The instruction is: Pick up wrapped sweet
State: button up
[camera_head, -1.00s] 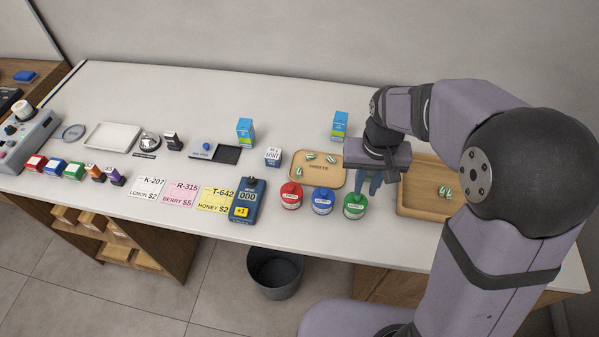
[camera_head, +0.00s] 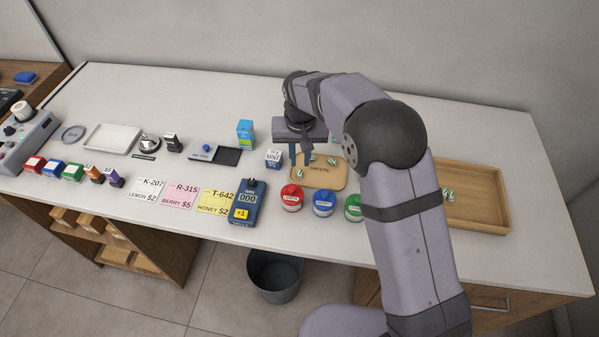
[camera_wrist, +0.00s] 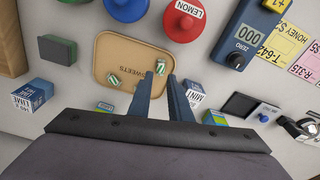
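Several green-and-white wrapped sweets lie on or over the small wooden sweets tray (camera_head: 335,181). One sweet (camera_head: 300,174) is near its left front, and another sweet (camera_head: 331,160) is towards the back right. In the wrist view, one sweet (camera_wrist: 160,67) lies just beyond my fingers and another (camera_wrist: 113,79) to their left. My gripper (camera_head: 300,154) hangs over the tray's back left part, fingers pointing down. In the wrist view my gripper (camera_wrist: 162,90) is open, with a gap between its two fingers and nothing held. A third sweet near the fingers is partly hidden.
A mint box (camera_head: 273,158) stands close left of the tray, with a blue-green box (camera_head: 245,132) behind it. Red (camera_head: 292,198), blue (camera_head: 324,202) and green (camera_head: 353,207) jars stand in front. A larger wooden tray (camera_head: 480,205) is at right, partly hidden by my arm.

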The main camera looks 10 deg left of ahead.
aim_at(300, 173)
jog(key=shift+w+a+f+p, duration=0.1)
jog(key=shift+f+p, duration=0.6)
jog(key=shift+f, duration=0.7)
jog(key=shift+w+f+p, duration=0.1)
jog(key=shift+f+p, duration=0.6)
jog(key=shift+f, duration=0.7)
grip_shut()
